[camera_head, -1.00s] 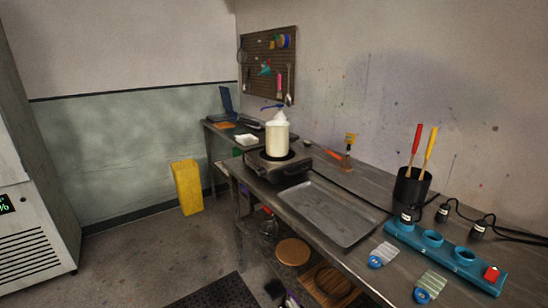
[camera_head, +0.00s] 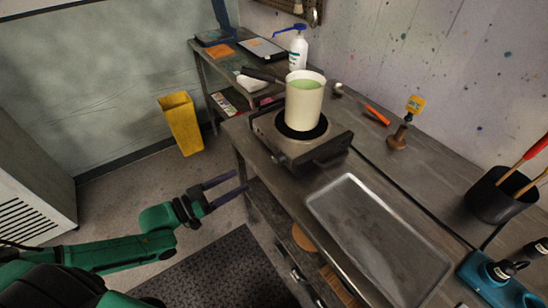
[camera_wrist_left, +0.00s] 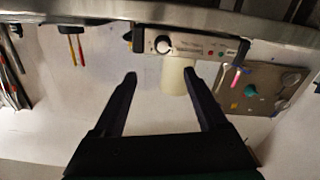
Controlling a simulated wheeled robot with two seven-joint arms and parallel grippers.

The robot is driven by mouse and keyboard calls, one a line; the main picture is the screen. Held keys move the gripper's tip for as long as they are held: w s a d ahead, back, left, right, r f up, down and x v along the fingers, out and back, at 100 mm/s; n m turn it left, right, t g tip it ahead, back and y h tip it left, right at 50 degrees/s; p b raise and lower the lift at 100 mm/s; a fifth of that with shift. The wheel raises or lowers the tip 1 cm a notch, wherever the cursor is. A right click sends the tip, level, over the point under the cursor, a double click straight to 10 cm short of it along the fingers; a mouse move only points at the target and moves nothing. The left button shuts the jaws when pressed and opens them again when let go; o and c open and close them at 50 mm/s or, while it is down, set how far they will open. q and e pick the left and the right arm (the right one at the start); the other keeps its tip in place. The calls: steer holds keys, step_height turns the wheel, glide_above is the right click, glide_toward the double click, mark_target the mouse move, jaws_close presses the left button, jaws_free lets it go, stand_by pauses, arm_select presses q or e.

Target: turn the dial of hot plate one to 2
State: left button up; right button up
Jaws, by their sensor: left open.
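The hot plate (camera_head: 335,148) stands on the metal bench with a cream pot (camera_head: 304,108) of green liquid on top. Its front panel also shows upside down in the left wrist view (camera_wrist_left: 195,45), with the round pale dial (camera_wrist_left: 163,45) at the panel's left. The dial's setting is too small to read. My left gripper (camera_head: 240,182) is open and empty, in front of the bench and apart from the hot plate. In the left wrist view its spread fingertips (camera_wrist_left: 160,74) point toward the panel, the dial between their lines. My right gripper is not in view.
A metal tray (camera_head: 324,213) lies beside the hot plate on the bench. A pump bottle (camera_head: 298,52) stands behind the pot. A black cup (camera_head: 488,200) and a blue rack (camera_head: 490,288) are at the right. A yellow bin (camera_head: 181,125) stands on the floor.

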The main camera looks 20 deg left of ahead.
mark_target(276, 161)
arm_select(q)
steer(key=x, duration=1.3)
steer(key=shift+w+a+f, duration=0.1)
steer(key=shift+w+a, duration=0.1)
steer(key=shift+w, duration=0.05)
steer(key=shift+w+d+f, duration=0.1)
steer(key=shift+w+d, duration=0.05)
steer(key=shift+w, duration=0.1)
jaws_close()
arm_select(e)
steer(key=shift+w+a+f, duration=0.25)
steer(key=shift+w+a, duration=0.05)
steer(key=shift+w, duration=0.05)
